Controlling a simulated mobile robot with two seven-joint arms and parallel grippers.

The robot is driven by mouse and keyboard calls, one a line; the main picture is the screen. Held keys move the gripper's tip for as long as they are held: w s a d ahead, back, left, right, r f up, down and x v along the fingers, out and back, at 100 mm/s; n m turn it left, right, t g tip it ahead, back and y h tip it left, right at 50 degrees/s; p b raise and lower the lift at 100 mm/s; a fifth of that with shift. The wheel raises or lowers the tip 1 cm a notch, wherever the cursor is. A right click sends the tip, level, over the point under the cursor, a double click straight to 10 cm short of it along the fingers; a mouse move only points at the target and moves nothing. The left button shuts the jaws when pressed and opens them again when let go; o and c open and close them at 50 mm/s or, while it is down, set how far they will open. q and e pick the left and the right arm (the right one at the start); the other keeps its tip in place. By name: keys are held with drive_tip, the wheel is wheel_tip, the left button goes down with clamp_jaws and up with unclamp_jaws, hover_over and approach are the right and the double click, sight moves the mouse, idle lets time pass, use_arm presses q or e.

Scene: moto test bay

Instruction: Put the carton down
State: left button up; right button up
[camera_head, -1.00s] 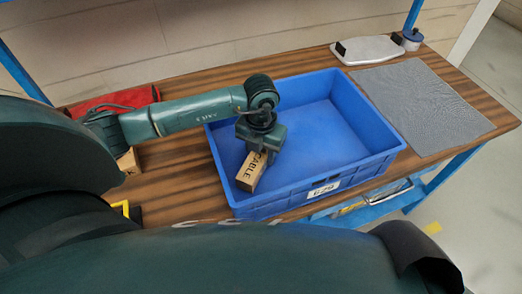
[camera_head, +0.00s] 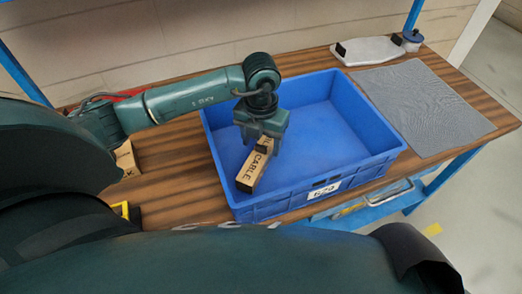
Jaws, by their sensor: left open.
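The carton (camera_head: 252,172) is a small brown box marked "CABLE". It lies in the blue crate (camera_head: 285,205), near the crate's left front part. My left gripper (camera_head: 264,147) is open above the crate, at the carton's far end. Its dark fingers hide part of that end, and I cannot tell whether they still touch it. My right gripper is not in view.
The crate stands on a wooden bench (camera_head: 178,185); the rest of its floor is clear. A grey mat (camera_head: 425,105) lies to its right. A white board (camera_head: 368,49) is at the back. Another brown box (camera_head: 126,160) is at left, partly hidden by my arm.

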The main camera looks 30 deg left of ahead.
sight(261, 146)
use_arm(q)
wheel_tip(261, 146, up, 7)
drive_tip(key=shift+r, duration=0.2)
idle(0.6)
